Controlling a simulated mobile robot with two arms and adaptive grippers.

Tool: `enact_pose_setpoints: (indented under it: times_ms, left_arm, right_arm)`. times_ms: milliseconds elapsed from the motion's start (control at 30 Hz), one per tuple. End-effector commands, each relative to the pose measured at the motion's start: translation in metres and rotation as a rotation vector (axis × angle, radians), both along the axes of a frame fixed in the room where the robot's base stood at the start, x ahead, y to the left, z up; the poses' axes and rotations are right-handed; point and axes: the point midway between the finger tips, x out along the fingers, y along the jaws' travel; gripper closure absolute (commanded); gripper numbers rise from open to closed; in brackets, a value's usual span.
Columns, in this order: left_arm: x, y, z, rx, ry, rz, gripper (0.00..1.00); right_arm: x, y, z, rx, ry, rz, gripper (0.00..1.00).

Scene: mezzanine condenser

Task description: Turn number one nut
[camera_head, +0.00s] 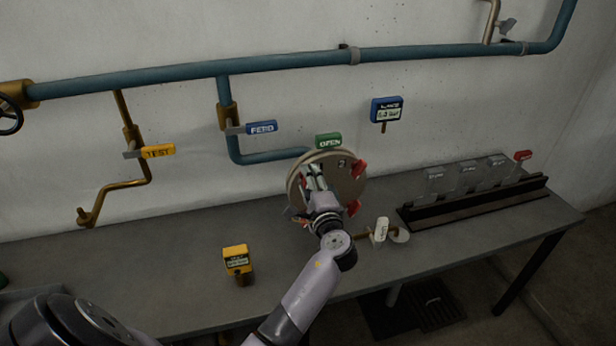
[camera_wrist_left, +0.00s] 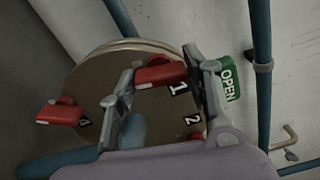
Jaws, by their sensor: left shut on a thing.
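The round brown-grey plate (camera_head: 347,185) stands upright at the blue pipe's end, above the bench. It carries red nuts; one (camera_head: 358,168) shows at its upper right and another (camera_head: 352,207) at its lower right. In the left wrist view the plate (camera_wrist_left: 95,85) bears the numbers 1, 2 and 4. My left gripper (camera_head: 314,172) is in front of the plate. In the left wrist view the gripper (camera_wrist_left: 160,80) is shut on the red nut (camera_wrist_left: 158,73) beside the number 1. Another red nut (camera_wrist_left: 60,113) is near number 4. My right gripper is out of view.
A green OPEN tag (camera_head: 328,140) is just above the plate. A yellow gauge (camera_head: 237,257) and a white-tagged fitting (camera_head: 381,231) are on the grey bench (camera_head: 160,270). A dark rack (camera_head: 475,205) with clear plates stands at right. Blue piping (camera_head: 190,73) crosses the wall.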

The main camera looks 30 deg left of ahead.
Motion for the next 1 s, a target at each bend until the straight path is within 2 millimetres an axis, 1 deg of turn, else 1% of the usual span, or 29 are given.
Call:
enact_pose_setpoints:
  times_ms: [33, 100, 400, 700, 1000]
  left_arm:
    - [0.0, -0.001, 0.003, 0.027, 0.032, -0.003, 0.83]
    - [0.0, -0.001, 0.003, 0.062, 0.073, -0.003, 0.83]
    - [0.0, -0.001, 0.001, 0.177, 0.208, -0.003, 0.83]
    - [0.0, -0.001, -0.001, 0.224, 0.264, -0.002, 0.83]
    - [0.0, -0.001, -0.001, 0.229, 0.27, -0.002, 0.83]
  right_arm:
    - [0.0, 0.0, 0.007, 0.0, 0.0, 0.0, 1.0]
    - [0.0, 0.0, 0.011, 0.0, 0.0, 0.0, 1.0]
    - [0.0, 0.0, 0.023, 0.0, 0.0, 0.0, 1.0]
    - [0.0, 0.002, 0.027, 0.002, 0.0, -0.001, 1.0]
    - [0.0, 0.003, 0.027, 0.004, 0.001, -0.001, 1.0]
